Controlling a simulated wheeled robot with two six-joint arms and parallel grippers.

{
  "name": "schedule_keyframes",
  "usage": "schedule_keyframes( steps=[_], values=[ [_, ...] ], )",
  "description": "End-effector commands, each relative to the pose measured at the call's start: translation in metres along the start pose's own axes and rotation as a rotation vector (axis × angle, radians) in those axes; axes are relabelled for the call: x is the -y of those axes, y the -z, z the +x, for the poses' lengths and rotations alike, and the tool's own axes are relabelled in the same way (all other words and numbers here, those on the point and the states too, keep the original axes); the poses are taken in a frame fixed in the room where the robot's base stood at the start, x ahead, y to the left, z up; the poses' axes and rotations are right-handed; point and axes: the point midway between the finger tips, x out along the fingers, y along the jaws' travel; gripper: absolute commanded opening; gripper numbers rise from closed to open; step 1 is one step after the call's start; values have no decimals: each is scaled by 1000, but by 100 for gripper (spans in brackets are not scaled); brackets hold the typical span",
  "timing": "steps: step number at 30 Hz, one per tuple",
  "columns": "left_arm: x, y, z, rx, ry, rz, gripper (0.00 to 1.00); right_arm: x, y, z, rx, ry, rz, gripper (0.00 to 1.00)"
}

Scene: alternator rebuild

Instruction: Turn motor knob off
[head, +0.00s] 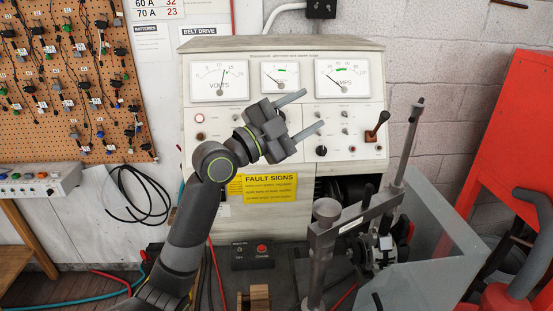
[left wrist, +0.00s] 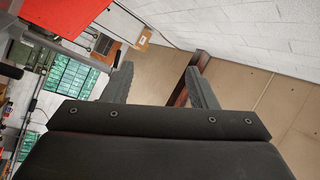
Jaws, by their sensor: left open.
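The tester panel (head: 240,130) has three gauges on top and a row of small knobs and switches below. A black round knob (head: 321,150) sits low on its right half; its label is too small to read, so I cannot tell if it is the motor knob. My left gripper (head: 313,108) is open and empty in front of the panel, fingers pointing right, above and left of that knob in the picture. In the left wrist view its two fingers (left wrist: 160,70) are spread with nothing between them. My right gripper is in neither view.
A clamp stand (head: 325,240) with a clear guard (head: 440,260) stands below. A black switch box (head: 252,255) with a red button is at lower centre. Red equipment (head: 510,130) is at far right.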

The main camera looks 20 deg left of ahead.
Motion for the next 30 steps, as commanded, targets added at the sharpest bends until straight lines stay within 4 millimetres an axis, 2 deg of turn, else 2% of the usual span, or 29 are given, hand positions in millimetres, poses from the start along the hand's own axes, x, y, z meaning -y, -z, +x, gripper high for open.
schedule_keyframes(
  steps=[3,6,12,16,19,22,30],
  values=[
    [-16,-14,-26,142,-135,77,52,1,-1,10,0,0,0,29],
    [-24,-30,-51,288,-220,122,52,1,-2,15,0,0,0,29],
    [-26,-58,-106,586,-295,171,52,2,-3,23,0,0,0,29],
    [-22,-68,-130,712,-299,177,52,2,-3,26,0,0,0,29],
    [-21,-71,-139,759,-299,177,52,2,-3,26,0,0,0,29],
    [-21,-74,-139,773,-298,173,52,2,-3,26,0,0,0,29],
    [-30,-101,-112,772,-303,166,52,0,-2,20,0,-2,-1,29]
  ],
)
